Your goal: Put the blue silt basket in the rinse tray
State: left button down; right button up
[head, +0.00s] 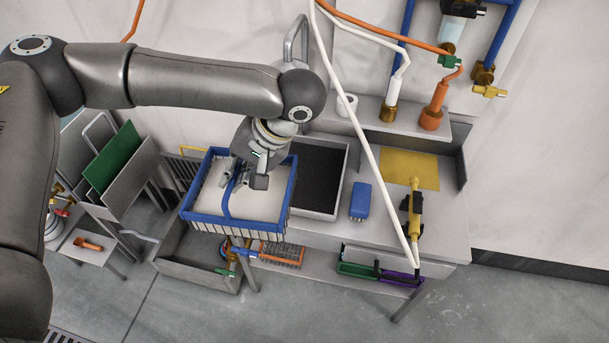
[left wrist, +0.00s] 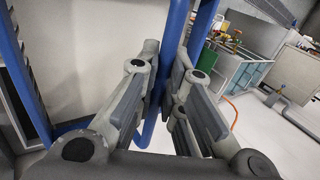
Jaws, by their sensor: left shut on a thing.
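The blue silt basket (head: 236,224) has blue slatted walls, a pale inside and a blue handle. In the head view it appears at the left end of the bench, beside a grey tray with a dark inside (head: 346,170). I cannot tell for certain whether this is the rinse tray. My left gripper (head: 244,182) is over the basket, shut on its handle. The left wrist view shows the blue handle (left wrist: 174,35) between the fingers (left wrist: 167,88). I cannot tell whether the basket's underside touches anything. My right gripper is out of view.
A blue block (head: 360,201) and a yellow cloth (head: 410,169) lie on the bench to the right. A white hose (head: 368,140) hangs across the front. A grey trough (head: 195,266) is below the basket. Green and grey plates (head: 112,160) stand in a rack at left.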

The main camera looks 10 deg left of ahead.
aim_at(301, 174)
jog(key=l+u, duration=0.1)
jog(key=l, duration=0.45)
jog(key=k+l+u, duration=0.1)
jog(key=l, duration=0.45)
jog(key=k+l+u, duration=0.1)
jog(key=l, duration=0.4)
jog(key=k+l+u, duration=0.1)
jog(key=l, duration=0.45)
